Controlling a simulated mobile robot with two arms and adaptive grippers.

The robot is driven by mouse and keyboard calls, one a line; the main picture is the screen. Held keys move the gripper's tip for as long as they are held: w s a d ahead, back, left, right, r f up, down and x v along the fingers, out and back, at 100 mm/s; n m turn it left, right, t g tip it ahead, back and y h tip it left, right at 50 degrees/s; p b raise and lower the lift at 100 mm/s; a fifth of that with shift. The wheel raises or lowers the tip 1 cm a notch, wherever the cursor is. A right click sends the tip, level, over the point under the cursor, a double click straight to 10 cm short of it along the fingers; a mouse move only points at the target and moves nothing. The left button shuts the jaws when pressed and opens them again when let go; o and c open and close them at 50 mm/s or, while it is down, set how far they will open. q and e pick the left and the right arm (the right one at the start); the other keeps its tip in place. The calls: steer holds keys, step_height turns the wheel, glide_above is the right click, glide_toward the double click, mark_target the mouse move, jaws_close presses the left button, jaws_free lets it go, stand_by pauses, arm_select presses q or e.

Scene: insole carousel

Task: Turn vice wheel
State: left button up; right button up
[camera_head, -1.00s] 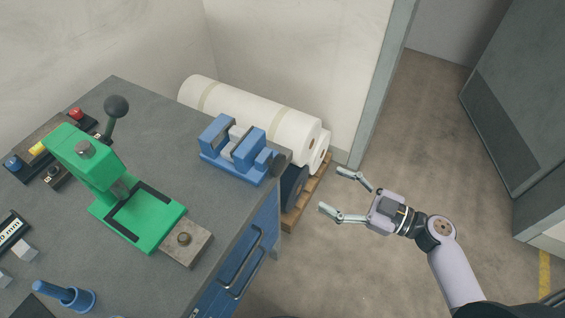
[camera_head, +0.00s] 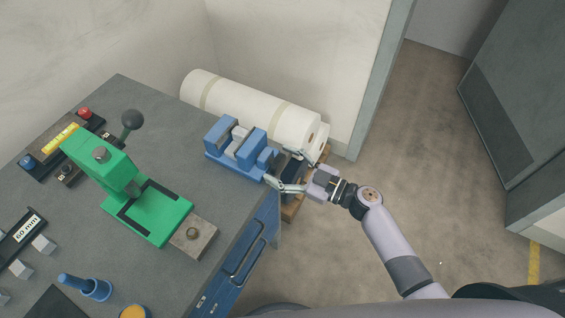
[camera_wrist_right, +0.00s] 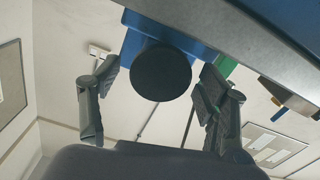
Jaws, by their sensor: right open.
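The blue vice (camera_head: 238,148) is at the right back corner of the grey workbench. Its dark round wheel (camera_wrist_right: 161,73) faces the camera in the right wrist view, on the vice's blue body (camera_wrist_right: 168,28). My right gripper (camera_head: 284,167) is at the vice's right end in the head view. In the wrist view the open fingers of the right gripper (camera_wrist_right: 157,85) stand on either side of the wheel, with a visible gap at the left. I cannot tell whether the right finger touches it. In the head view the wheel is largely hidden by the gripper. My left gripper is not in view.
A green press (camera_head: 135,190) with a black-knobbed lever stands on the workbench (camera_head: 175,120), left of the vice. White rolls (camera_head: 255,110) lie behind the bench on a pallet. Blue drawers (camera_head: 243,262) are below the bench edge. The floor (camera_head: 400,150) on the right is clear.

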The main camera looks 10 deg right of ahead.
steer(key=c, duration=1.2)
steer(key=shift+o, duration=0.2)
steer(key=shift+f+m+b, duration=0.2)
steer(key=shift+m+b, duration=0.2)
steer(key=shift+b, duration=0.35)
steer(key=m+b, duration=0.2)
steer(key=b, duration=0.1)
steer(key=shift+m+b, duration=0.3)
steer(key=shift+d+r+m+b, duration=0.1)
steer(key=shift+m+b, duration=1.25)
steer(key=shift+m, duration=0.35)
steer(key=o, duration=1.2)
steer(key=shift+r, duration=0.1)
steer(key=shift+c, duration=0.2)
